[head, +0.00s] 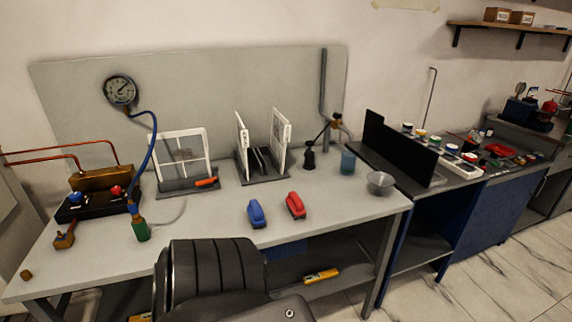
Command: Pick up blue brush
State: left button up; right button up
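The blue brush (257,213) lies on the light grey workbench (330,225), near its front edge and around the middle. It appears as a small blue block shape with a darker lower side. A similar red brush (295,204) lies just to its right, with a small gap between them. Nothing is holding either brush. Neither of my grippers shows in the head view. A black ribbed part, which looks like my own arm, rises at the bottom centre in front of the bench edge.
Behind the brushes stand a dark rack with white panels (280,140) and a white framed panel (182,155). Bench between bottle and blue brush is mostly clear.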

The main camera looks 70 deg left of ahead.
aim_at(255, 210)
jog(key=u, duration=0.35)
jog(key=i, duration=0.85)
jog(key=u, duration=1.2)
jog(key=i, duration=0.65)
jog(key=u, duration=0.7)
